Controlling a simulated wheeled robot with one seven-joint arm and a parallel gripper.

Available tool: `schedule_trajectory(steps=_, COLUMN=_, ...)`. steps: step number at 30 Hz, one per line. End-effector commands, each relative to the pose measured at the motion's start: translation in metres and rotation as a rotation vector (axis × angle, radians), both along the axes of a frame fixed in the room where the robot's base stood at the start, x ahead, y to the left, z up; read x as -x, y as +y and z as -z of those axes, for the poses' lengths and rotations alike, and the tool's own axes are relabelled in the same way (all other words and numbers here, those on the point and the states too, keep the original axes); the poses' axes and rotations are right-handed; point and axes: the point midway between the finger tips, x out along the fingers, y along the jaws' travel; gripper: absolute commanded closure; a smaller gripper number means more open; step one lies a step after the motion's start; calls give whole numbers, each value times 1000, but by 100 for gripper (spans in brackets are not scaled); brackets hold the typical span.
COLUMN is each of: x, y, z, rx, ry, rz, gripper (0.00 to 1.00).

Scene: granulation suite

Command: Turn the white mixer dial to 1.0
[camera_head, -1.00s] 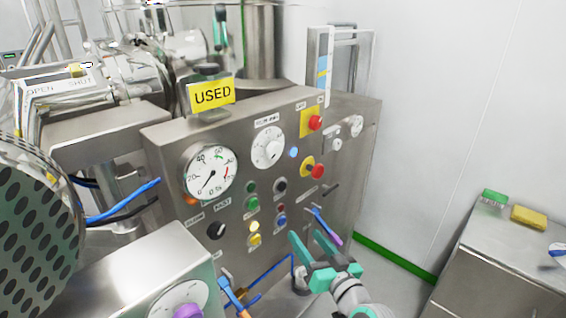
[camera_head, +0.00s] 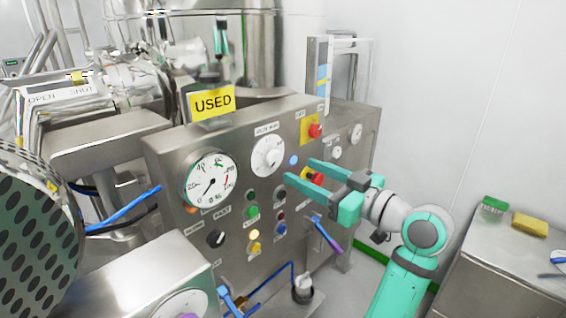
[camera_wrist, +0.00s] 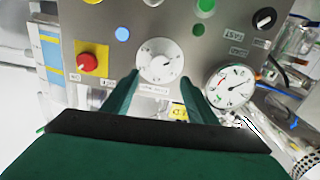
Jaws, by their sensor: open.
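The white mixer dial (camera_head: 268,156) is a round white knob on the upper middle of the steel panel. A small label sits just above it. It also shows in the wrist view (camera_wrist: 160,61), ahead of and between my two green fingers. Its scale marks are too small to read. My gripper (camera_head: 296,170) is open and empty, in front of the panel and just right of the dial in the head view. The fingers appear apart from the dial, though the exact gap is hard to tell.
A pressure gauge (camera_head: 211,180) is left of the dial. A blue light (camera_head: 294,160) and red stop buttons (camera_head: 315,130) are to its right. Several small buttons lie below. A yellow USED sign (camera_head: 212,103) stands on top of the panel. A steel cabinet (camera_head: 490,265) is at right.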

Motion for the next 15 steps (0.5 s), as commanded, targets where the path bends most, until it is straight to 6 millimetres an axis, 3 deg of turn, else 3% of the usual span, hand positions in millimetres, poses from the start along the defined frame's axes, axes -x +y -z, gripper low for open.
schedule_trajectory(steps=6, x=-28, y=30, z=0, rx=-1, ry=1, rz=-3, gripper=47)
schedule_trajectory(steps=15, x=-52, y=52, z=0, rx=-1, ry=1, rz=1, gripper=47)
